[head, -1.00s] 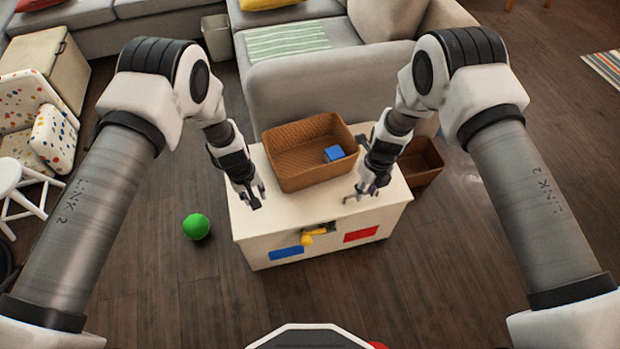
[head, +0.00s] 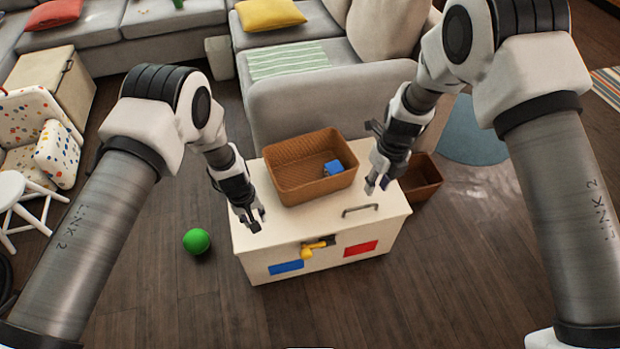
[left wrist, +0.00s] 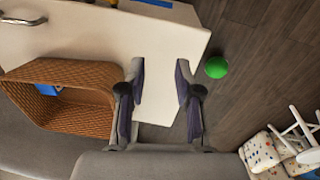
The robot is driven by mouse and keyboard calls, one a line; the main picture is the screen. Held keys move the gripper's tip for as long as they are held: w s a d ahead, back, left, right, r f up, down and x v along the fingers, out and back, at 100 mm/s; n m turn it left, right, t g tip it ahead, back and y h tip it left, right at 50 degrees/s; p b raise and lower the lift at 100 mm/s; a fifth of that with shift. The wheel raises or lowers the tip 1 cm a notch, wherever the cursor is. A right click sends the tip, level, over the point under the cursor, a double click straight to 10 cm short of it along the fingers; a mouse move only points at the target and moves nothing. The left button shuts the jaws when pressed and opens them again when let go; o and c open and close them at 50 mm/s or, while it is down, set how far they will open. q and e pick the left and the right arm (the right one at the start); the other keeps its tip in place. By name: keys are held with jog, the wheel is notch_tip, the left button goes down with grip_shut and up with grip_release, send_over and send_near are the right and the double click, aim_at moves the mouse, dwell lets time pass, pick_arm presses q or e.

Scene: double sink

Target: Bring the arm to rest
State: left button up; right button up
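My left gripper (head: 249,222) hangs over the left front part of the white chest lid (head: 290,228), in front of the wicker basket. In the left wrist view its two fingers (left wrist: 158,82) stand apart with nothing between them. My right gripper (head: 377,184) is above the right part of the chest, just right of the basket. Its fingertips look apart and I see nothing held. My upper arm links flank the head view on both sides.
The wicker basket (head: 281,180) on the chest holds a blue block (head: 334,168); it also shows in the left wrist view (left wrist: 62,72). A green ball (head: 197,241) lies on the floor. A brown bin (head: 424,180) stands right.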

jog(key=shift+s+f, duration=0.1)
dwell(0.3)
